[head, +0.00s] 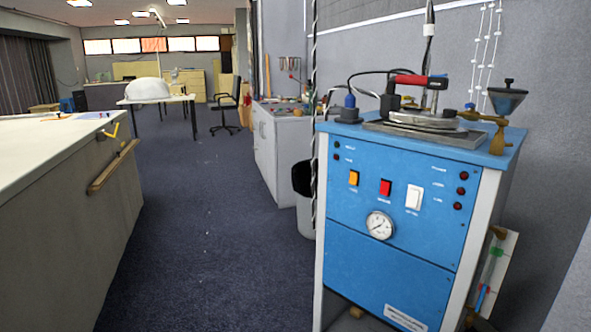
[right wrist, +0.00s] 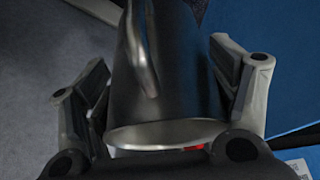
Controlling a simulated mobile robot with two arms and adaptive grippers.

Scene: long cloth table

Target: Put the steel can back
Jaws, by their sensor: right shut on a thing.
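The steel can (right wrist: 190,70) fills the middle of the right wrist view. It is dark, shiny metal with a pale rounded rim at its lower end in the picture and a curved handle-like strip on its side. My right gripper (right wrist: 160,88) has one finger on each side of the can and is shut on it. The far end of the can is cut off by the picture's top edge. Neither gripper nor the can shows in the head view. My left gripper is in no view.
A blue machine cabinet (head: 400,190) with switches and a gauge stands close at right. A long pale-topped counter (head: 50,140) runs along the left. A bin (head: 303,205) stands beside the cabinet. Dark carpet (head: 215,240) between them is clear. A white table (head: 160,100) stands farther back.

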